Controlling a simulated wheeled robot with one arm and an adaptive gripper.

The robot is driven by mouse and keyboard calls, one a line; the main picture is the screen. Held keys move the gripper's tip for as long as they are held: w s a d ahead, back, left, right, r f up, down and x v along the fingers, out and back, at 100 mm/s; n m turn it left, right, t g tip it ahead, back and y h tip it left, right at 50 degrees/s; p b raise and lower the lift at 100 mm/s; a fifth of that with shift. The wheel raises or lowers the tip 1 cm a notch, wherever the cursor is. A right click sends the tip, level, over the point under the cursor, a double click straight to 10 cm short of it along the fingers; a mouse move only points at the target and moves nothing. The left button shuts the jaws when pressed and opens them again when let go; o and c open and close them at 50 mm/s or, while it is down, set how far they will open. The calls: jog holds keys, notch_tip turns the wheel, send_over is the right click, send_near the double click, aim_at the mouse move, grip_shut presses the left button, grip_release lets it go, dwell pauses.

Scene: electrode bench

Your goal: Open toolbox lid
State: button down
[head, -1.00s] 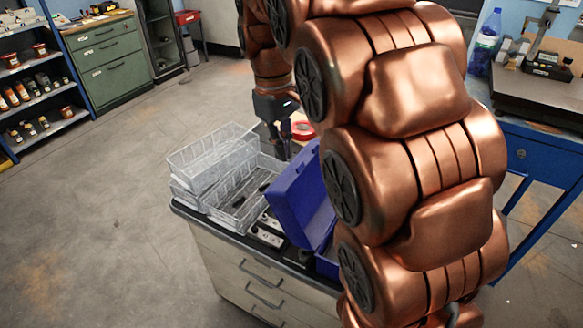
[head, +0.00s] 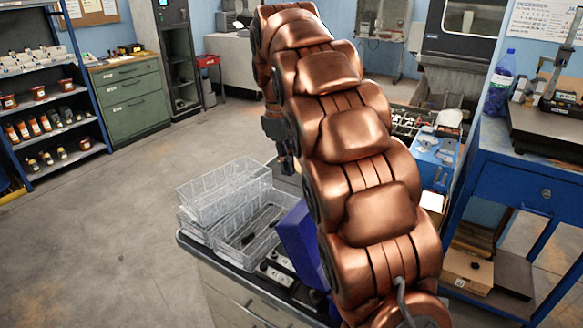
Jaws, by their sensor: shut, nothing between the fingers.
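The blue toolbox stands on the near workbench, mostly hidden behind my arm. Its lid (head: 302,243) stands raised and tilted, with its left part showing; the hinge and the toolbox's inside are hidden. My gripper (head: 289,168) points down beyond the lid, above the far part of the bench. It appears apart from the lid, and its fingers are shut with nothing held. My arm covers part of it.
Wire baskets (head: 223,192) are stacked at the bench's left side, close to my gripper. Small socket-like parts (head: 277,275) lie in front of the lid. A blue bench (head: 530,190) stands at right. The floor at left is clear.

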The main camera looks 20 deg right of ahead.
aim_at(306, 205)
jog(key=f, duration=0.2)
jog(key=f+p, duration=0.1)
jog(key=f, duration=0.2)
jog(key=s+f+p, duration=0.1)
jog(key=f, duration=0.1)
jog(key=shift+d+f, duration=0.2)
jog(key=shift+d, duration=0.05)
jog(key=shift+s+d+r+p, duration=0.25)
jog(key=shift+s+d+r, duration=0.1)
jog(key=shift+s, duration=0.15)
jog(key=shift+s+d+r+p, duration=0.25)
jog(key=shift+s+d+r, duration=0.1)
jog(key=shift+s, duration=0.1)
jog(key=shift+s+d, duration=0.3)
jog(key=shift+s, duration=0.2)
